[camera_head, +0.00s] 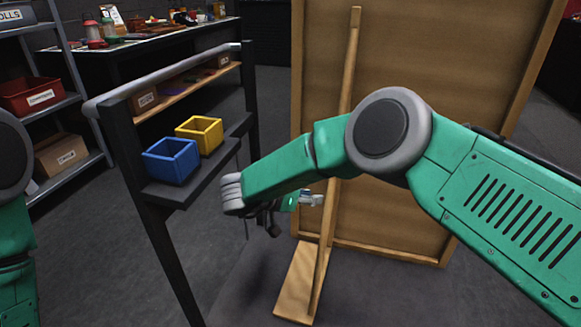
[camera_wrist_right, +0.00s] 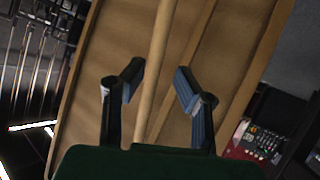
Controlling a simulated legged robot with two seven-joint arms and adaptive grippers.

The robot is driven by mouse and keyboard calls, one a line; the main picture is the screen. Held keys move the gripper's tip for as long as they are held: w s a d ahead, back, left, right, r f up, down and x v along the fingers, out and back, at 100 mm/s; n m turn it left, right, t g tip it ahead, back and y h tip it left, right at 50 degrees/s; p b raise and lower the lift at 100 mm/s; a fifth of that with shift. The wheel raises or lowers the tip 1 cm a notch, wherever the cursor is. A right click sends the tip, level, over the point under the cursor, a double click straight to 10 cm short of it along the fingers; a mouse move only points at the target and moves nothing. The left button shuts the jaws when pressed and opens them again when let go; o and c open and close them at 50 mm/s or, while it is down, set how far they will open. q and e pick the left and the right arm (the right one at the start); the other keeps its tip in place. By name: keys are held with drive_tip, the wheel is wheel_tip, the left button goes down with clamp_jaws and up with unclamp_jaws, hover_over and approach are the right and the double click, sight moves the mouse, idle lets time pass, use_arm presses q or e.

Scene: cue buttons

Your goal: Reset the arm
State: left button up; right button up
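My right arm (camera_head: 380,130) comes in from the right, bent at the elbow, with its forearm reaching down and left in front of a brown panel. My right gripper (camera_head: 312,200) shows small and partly hidden behind the forearm in the head view. In the wrist view its fingers (camera_wrist_right: 158,88) are spread apart with nothing held. A wooden pole appears between them in that picture, seemingly behind them; the distance is unclear. Part of my left arm (camera_head: 14,230) shows at the left edge; its gripper is out of view. No button is visible in either view.
A brown panel (camera_head: 420,50) stands behind a wooden post (camera_head: 345,90) with a flat foot (camera_head: 297,285). A dark rack (camera_head: 150,200) at left holds a blue bin (camera_head: 171,162) and a yellow bin (camera_head: 200,133). Grey shelving (camera_head: 75,100) stands farther left. Open floor lies at lower left.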

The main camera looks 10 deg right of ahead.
drive_tip(key=s+d+f+n+t+y+p, duration=0.2)
drive_tip(key=s+f+n+y+p, duration=0.25)
drive_tip(key=s, duration=0.25)
drive_tip(key=s+d+f+n+t+y+p, duration=0.25)
drive_tip(key=s+n+y+p, duration=0.2)
drive_tip(key=s, duration=0.25)
use_arm(q)
wheel_tip(320, 180, up, 12)
drive_tip(key=p, duration=0.2)
drive_tip(key=shift+p, duration=0.4)
drive_tip(key=shift+c, duration=0.7)
use_arm(e)
drive_tip(key=s+d+g, duration=0.2)
drive_tip(key=s+g, duration=0.1)
drive_tip(key=s, duration=0.6)
drive_tip(key=s+d+r+n+g+y, duration=0.1)
drive_tip(key=s+d+g, duration=0.1)
drive_tip(key=s, duration=0.8)
drive_tip(key=s+d+r+n+g+y, duration=0.1)
drive_tip(key=s+g, duration=0.3)
drive_tip(key=s, duration=0.5)
drive_tip(key=shift+s+d+r, duration=0.2)
drive_tip(key=shift+d, duration=0.7)
